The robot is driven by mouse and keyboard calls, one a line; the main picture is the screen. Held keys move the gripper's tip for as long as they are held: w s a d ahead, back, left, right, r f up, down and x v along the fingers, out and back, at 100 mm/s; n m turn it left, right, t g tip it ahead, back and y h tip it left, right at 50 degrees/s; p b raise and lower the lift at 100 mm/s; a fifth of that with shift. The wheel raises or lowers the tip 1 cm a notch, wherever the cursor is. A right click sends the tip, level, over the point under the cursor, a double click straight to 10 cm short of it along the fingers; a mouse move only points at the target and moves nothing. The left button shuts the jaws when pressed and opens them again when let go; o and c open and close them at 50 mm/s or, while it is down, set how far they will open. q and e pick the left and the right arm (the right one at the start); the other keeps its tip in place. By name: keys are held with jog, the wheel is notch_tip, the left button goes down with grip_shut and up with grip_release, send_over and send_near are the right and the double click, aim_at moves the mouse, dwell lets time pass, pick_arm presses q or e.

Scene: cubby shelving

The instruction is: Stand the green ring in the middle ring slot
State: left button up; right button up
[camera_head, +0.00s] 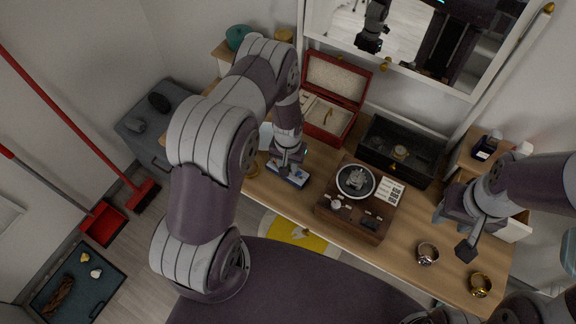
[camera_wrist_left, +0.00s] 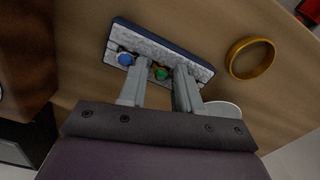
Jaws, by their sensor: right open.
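The ring holder is a dark-blue-edged block with a pale grey pad (camera_wrist_left: 165,48); in the head view it (camera_head: 298,178) lies near the table's front left. A blue ring (camera_wrist_left: 125,58) sits at its left end in the left wrist view. The green ring (camera_wrist_left: 161,73) is near the middle of the same row, between the fingers of my left gripper (camera_wrist_left: 165,82). These fingers look apart, with gaps beside the green stone. Whether the ring's band is fully in the slot is hidden. My right gripper (camera_head: 465,236) is open and empty over the table's right part.
A gold bangle (camera_wrist_left: 250,58) lies close to the holder. A wooden box with a round dial (camera_head: 355,181), an open red jewellery box (camera_head: 336,82) and a black tray (camera_head: 402,150) stand behind and right. Two watches (camera_head: 427,253) (camera_head: 480,285) lie at the right front.

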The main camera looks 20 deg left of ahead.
pick_arm(q)
grip_shut()
jog(key=shift+r, duration=0.15)
